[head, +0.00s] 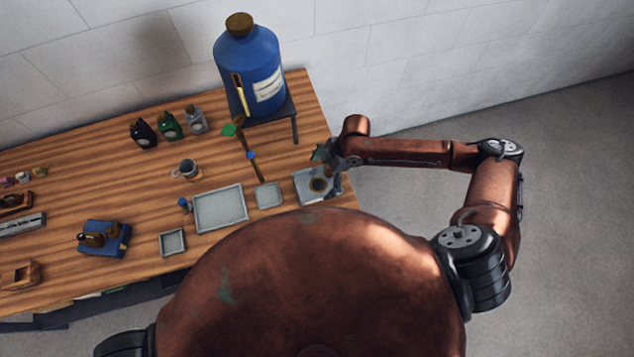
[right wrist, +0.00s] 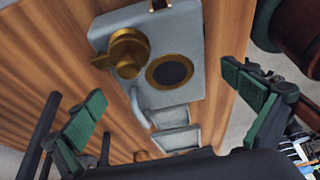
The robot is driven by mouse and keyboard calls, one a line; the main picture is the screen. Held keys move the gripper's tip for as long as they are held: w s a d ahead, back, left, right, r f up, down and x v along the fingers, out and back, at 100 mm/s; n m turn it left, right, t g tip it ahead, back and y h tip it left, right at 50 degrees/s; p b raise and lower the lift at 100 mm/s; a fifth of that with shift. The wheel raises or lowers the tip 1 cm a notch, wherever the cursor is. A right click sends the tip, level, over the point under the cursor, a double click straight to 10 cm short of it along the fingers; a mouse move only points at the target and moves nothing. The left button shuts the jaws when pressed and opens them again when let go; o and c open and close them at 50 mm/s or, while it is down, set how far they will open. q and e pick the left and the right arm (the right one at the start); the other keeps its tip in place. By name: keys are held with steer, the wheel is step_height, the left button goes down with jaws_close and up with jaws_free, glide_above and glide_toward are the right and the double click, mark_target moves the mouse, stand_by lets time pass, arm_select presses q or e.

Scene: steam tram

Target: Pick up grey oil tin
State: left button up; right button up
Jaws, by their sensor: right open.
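The grey oil tin (head: 196,121) stands upright on the wooden table, at the right end of a row with a green tin (head: 168,126) and a black tin (head: 144,133). My right gripper (head: 327,163) is at the table's right end, well to the right of the grey tin and apart from it. In the right wrist view, its green-padded fingers (right wrist: 168,112) are spread wide with nothing between them. The grey tin does not show there. My left gripper is out of view.
A grey fixture with brass parts (head: 312,187) lies by my right gripper; it fills the right wrist view's middle (right wrist: 196,60). A large blue bottle (head: 250,75) on a dark stand (head: 292,108) rises between gripper and tins. A mug (head: 188,169) and grey tray (head: 220,208) lie nearer.

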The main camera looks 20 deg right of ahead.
mark_target(317, 182)
steer(key=x, duration=0.3)
steer(key=shift+f, duration=0.2)
steer(key=c, duration=1.5)
